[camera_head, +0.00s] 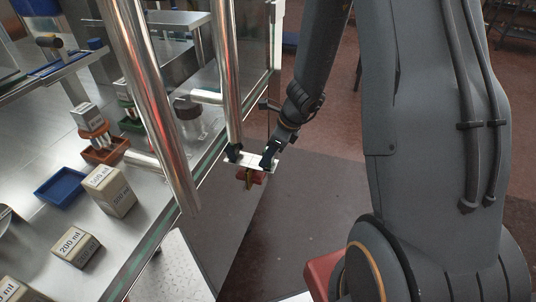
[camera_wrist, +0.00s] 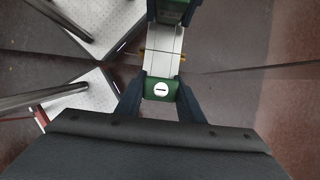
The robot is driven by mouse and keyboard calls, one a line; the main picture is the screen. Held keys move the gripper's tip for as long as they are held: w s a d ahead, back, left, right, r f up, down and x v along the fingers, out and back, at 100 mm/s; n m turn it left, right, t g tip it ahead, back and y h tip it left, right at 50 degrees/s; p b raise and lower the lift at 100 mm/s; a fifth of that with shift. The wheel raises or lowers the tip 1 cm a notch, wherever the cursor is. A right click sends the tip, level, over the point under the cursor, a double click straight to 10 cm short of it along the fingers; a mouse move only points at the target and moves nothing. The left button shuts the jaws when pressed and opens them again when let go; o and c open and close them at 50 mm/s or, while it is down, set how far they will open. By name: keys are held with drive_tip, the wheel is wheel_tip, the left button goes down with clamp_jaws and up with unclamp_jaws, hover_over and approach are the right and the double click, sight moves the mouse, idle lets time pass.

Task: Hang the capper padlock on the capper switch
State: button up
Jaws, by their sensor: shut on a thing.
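My gripper (camera_wrist: 158,98) has its dark fingers on both sides of a small green block with a round, slotted white face, which looks like the padlock (camera_wrist: 160,88). In the head view my gripper (camera_head: 270,154) is at the end of the arm, beside the machine's front edge. A white plate (camera_wrist: 163,62) runs on from the green block, with thin yellow ends showing at both sides. Below the plate in the head view is a red and yellow part, perhaps the switch (camera_head: 250,177). The shackle is not visible, and I cannot tell whether the padlock touches the switch.
Shiny metal posts (camera_head: 147,95) stand close to the left of my gripper. The steel machine table (camera_head: 130,215) carries labelled boxes (camera_head: 110,190), a blue tray (camera_head: 62,186) and a red tray (camera_head: 105,151). Open floor (camera_head: 300,210) lies below and right of my gripper.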

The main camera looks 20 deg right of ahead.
drive_tip(key=shift+f, duration=0.25)
idle(0.5)
drive_tip(key=o, duration=1.3)
drive_tip(key=shift+o, duration=0.2)
drive_tip(key=v, duration=0.7)
drive_tip(key=s+a+r+n+g+h, duration=0.1)
drive_tip(key=s+r+n+h, duration=0.1)
drive_tip(key=s+n, duration=0.6)
drive_tip(key=s+a+r+n+g+h, duration=0.1)
drive_tip(key=s+r+n, duration=0.4)
drive_tip(key=n, duration=1.2)
drive_tip(key=s, duration=0.2)
drive_tip(key=shift+s+r+h+p, duration=0.3)
drive_tip(key=shift+s+h, duration=0.05)
drive_tip(key=shift+h, duration=0.05)
